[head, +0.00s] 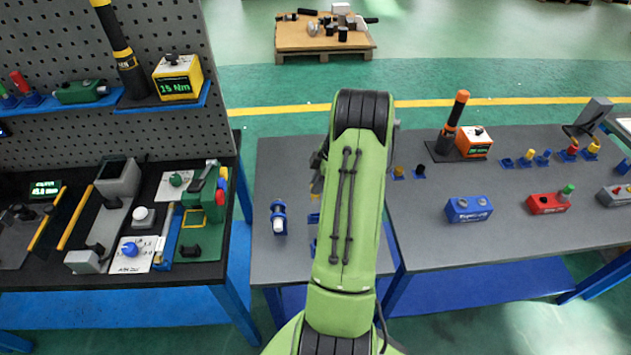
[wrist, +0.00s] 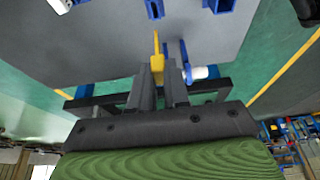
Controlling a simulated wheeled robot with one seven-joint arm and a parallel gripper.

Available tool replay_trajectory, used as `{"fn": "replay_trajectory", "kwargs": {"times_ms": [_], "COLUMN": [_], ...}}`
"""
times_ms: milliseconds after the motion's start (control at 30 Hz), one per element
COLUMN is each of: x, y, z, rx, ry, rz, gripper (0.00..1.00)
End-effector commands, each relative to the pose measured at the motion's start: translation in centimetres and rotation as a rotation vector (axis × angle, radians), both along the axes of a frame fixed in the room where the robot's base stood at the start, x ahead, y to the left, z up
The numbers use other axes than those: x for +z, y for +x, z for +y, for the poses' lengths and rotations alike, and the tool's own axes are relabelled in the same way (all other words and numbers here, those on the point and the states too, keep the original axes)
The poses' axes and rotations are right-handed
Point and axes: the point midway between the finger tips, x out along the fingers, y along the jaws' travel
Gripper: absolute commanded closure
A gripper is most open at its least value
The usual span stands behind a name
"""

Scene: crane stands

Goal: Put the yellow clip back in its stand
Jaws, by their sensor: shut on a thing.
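In the wrist view the yellow clip (wrist: 156,46) stands out between the tips of my gripper (wrist: 158,68), which is shut on it. Blue stands lie beyond it on the grey table: one at the top middle (wrist: 154,9) and one at the top right (wrist: 219,5). I cannot tell which one belongs to the clip. In the head view my arm hides most of my gripper and the clip; a small yellow patch shows just left of the arm. Part of a blue stand (head: 313,247) shows below it.
A blue holder with a white roll (head: 279,216) stands left of my arm; it is close beside my fingers in the wrist view (wrist: 196,72). The right table (head: 420,225) carries blue and red blocks and several small stands. A pegboard bench stands at the left.

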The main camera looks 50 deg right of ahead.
Motion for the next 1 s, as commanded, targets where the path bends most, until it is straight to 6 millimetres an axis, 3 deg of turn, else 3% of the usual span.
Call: {"fn": "replay_trajectory", "kwargs": {"times_ms": [233, 700, 1000], "x": [-0.6, -5.6, -5.8], "y": [0.0, 0.0, 0.0], "z": [0.0, 0.0, 0.0], "rx": [0.001, 0.000, 0.000], "ry": [0.000, 0.000, -0.001], "rz": [0.000, 0.000, -0.001], "gripper": [1.00, 1.00, 1.00]}}
